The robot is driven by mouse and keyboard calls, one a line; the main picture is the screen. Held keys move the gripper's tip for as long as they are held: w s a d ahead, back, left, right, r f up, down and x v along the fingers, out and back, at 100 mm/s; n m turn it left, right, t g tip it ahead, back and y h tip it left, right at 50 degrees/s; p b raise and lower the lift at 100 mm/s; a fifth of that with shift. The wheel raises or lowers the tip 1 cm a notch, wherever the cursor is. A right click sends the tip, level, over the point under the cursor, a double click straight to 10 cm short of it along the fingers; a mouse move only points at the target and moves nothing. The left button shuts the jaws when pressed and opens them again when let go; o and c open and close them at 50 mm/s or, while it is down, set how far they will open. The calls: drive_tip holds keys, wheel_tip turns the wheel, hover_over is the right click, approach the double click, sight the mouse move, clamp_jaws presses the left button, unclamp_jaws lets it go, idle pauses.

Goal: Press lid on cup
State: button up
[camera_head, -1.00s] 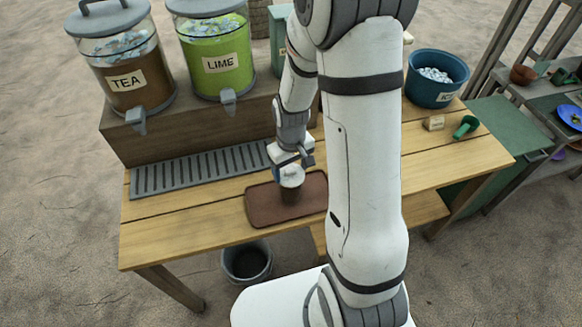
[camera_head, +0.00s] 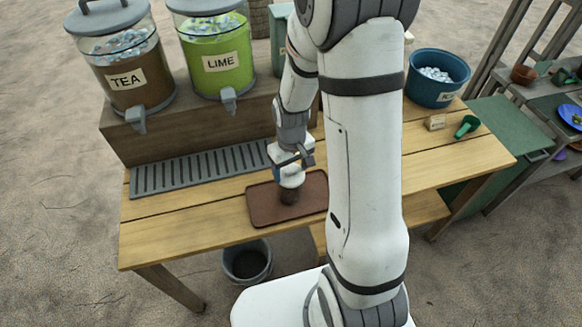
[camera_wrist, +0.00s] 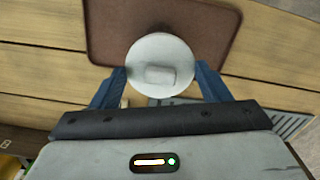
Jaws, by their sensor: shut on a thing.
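The white round lid (camera_wrist: 145,55) with a raised middle lies between the blue fingers of my gripper (camera_wrist: 160,82) in the wrist view. The fingers are shut on its sides. In the head view my gripper (camera_head: 291,170) points down over the dark brown cup (camera_head: 289,198), with the pale lid (camera_head: 291,182) at the top of the cup. The cup is upright on the brown tray (camera_head: 262,207). The lid hides the cup in the wrist view. I cannot tell whether the lid is fully seated on the rim.
The tea dispenser (camera_head: 122,72) and lime dispenser (camera_head: 218,62) stand behind the grey drip grate (camera_head: 190,175). At the right are a blue ice bucket (camera_head: 437,90), a small tan block (camera_head: 435,122) and a green scoop (camera_head: 467,126). The table's front left is clear.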

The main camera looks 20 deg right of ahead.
idle(0.4)
drive_tip(key=o, duration=1)
drive_tip(key=shift+o, duration=0.6)
drive_tip(key=shift+r, duration=0.1)
drive_tip(key=shift+r+p, duration=2.4)
drive_tip(key=shift+r, duration=1)
drive_tip(key=shift+c, duration=0.6)
clamp_jaws()
